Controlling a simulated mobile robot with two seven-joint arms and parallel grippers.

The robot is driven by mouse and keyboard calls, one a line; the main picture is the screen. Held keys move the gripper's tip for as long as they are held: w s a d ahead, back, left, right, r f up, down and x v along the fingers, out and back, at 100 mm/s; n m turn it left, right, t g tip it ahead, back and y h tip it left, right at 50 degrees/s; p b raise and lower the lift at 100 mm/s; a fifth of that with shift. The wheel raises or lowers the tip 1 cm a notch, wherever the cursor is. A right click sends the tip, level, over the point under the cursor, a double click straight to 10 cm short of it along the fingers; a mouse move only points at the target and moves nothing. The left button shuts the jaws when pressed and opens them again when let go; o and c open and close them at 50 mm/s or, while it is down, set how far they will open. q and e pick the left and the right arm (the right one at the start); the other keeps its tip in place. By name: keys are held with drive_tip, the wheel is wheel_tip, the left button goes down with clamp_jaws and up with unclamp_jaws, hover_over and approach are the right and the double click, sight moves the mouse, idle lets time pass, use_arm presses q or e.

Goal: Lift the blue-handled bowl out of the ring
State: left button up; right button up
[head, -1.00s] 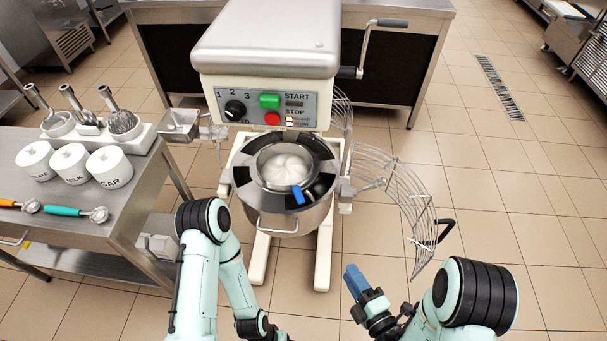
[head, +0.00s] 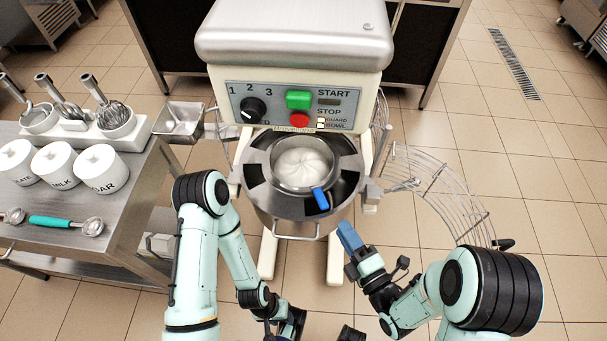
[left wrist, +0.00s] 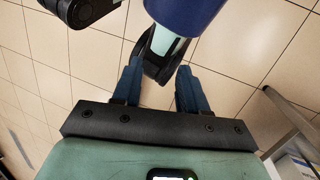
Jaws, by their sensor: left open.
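The bowl (head: 276,178) is a small metal one with a white swirled mass in it. It sits inside the dark, segmented ring (head: 257,168) on top of the mixer's big steel bowl. Its blue handle (head: 320,198) points to the front right over the ring. My right gripper (head: 349,237), with blue fingers, is in front and to the right of the handle, apart from it. Its fingers overlap in the head view, so its opening is unclear. My left gripper (left wrist: 158,88) is open and empty in the left wrist view, low over the floor.
The mixer's control panel (head: 298,103) stands behind the ring. A wire guard (head: 435,185) swings out to the right. A steel table (head: 125,215) at left carries white canisters (head: 58,165) and whisks.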

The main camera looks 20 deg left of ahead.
sight(325, 198)
drive_tip(key=b+x, duration=0.3)
drive_tip(key=b, duration=0.6)
drive_tip(key=shift+w+f, duration=0.1)
drive_tip(key=shift+f, duration=0.1)
drive_tip(key=x, duration=0.8)
drive_tip(key=shift+w+d+r, duration=0.1)
drive_tip(key=shift+d+r, duration=0.05)
clamp_jaws()
use_arm(q)
drive_tip(key=w+a+f+t+y, duration=0.1)
drive_tip(key=w+a+f+t, duration=0.2)
drive_tip(key=w+f, duration=0.7)
drive_tip(key=shift+w+a+f+n+y, duration=0.35)
drive_tip(key=shift+a+f, duration=0.4)
drive_tip(key=shift+a, duration=0.5)
use_arm(e)
drive_tip(key=shift+r, duration=0.2)
